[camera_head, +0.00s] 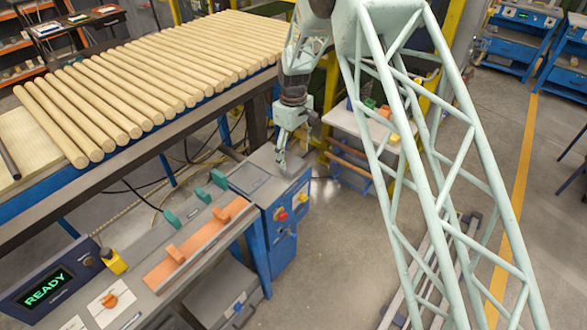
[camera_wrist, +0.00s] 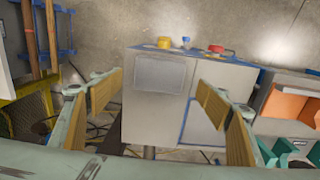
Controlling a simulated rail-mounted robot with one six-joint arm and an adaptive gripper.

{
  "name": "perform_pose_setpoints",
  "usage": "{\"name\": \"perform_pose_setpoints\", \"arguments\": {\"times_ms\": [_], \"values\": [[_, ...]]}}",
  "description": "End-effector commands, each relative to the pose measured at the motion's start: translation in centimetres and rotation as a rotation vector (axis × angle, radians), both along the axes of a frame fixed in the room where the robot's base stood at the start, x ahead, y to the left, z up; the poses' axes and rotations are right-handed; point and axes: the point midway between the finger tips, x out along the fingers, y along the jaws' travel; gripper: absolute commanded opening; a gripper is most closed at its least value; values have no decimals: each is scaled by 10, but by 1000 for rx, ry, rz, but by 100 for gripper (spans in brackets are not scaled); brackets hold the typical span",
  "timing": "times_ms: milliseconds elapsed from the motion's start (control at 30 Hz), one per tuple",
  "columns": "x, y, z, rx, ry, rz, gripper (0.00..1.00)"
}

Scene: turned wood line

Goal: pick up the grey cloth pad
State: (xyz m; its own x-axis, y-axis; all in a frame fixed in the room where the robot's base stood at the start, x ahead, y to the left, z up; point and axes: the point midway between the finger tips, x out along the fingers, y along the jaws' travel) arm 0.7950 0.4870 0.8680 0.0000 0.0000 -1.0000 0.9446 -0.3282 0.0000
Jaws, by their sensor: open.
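The grey cloth pad (camera_wrist: 159,74) appears as a flat, pale grey rectangle on the grey cabinet top (camera_wrist: 140,120) in the wrist view. It lies near the cabinet edge that carries the yellow and red buttons. My gripper (camera_wrist: 161,83) is open, with its two tan-lined fingers apart on either side of the pad in the picture. Nothing is between the fingers. In the head view my gripper (camera_head: 281,160) points down above the cabinet top; the pad is hard to make out there, close to the fingertips.
A yellow button (camera_wrist: 165,42) and red button (camera_wrist: 215,48) stick out at the cabinet edge. A blue-edged panel (camera_head: 248,178) is beside the pad. An orange rail (camera_head: 200,245) and green blocks (camera_head: 219,178) stand nearby. A rack of wooden rods (camera_head: 150,85) runs behind.

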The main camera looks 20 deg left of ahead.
Motion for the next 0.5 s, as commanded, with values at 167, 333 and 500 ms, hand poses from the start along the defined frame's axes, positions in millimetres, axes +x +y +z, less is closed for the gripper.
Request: {"name": "perform_pose_setpoints", "arguments": {"times_ms": [167, 333, 500], "values": [[0, 0, -1, 0, 0, 0, 69], [0, 0, -1, 0, 0, 0, 69], [0, 0, -6, -1, 1, 0, 69]]}}
